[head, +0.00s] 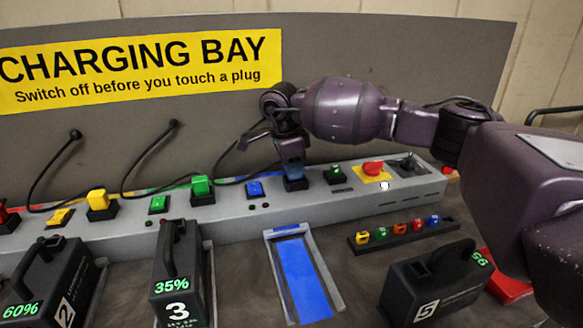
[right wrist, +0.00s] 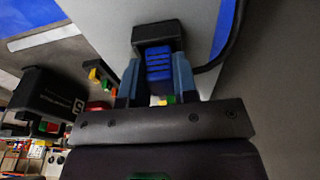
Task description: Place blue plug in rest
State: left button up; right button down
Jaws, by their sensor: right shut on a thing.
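The blue plug (right wrist: 158,62) is between the fingers of my right gripper (head: 294,168), which is shut on it. In the head view the gripper mostly hides the plug. The black rest (head: 297,184) is directly below the gripper on the grey console. In the right wrist view the plug's far end meets the black rest (right wrist: 158,36). I cannot tell how deep it sits. A black cable (right wrist: 232,40) curves beside it. My left gripper is not in view.
The blue switch (head: 255,188) and green plug (head: 200,186) are left of the rest. A green-topped switch (head: 335,174) and red button (head: 373,167) are to the right. In front are an empty blue bay (head: 303,275) and battery 5 (head: 435,285).

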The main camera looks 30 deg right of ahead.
jog(key=shift+r, duration=0.15)
jog(key=c, duration=0.9)
grip_release()
